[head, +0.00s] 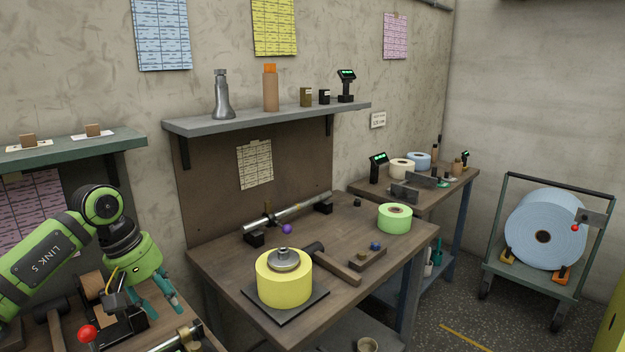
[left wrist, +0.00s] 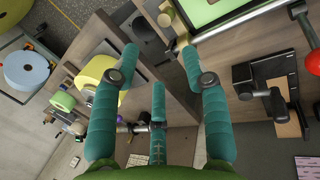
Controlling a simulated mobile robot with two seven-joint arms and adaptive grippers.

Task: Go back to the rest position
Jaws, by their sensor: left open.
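My left gripper (head: 158,292) is on the left of the head view, on a green arm. Its teal fingers hang down beside the left bench, near a black stand. In the left wrist view the three teal fingers (left wrist: 159,80) are spread apart with nothing between them. The bench edge and the floor show beyond them. My right gripper is in neither view.
A yellow roll (head: 283,288) with a metal weight sits on a black plate on the middle bench (head: 222,266). A green roll (head: 394,218) and a hammer lie nearby. A cart (head: 520,280) holds a large blue roll (head: 520,235). A shelf (head: 200,125) hangs above.

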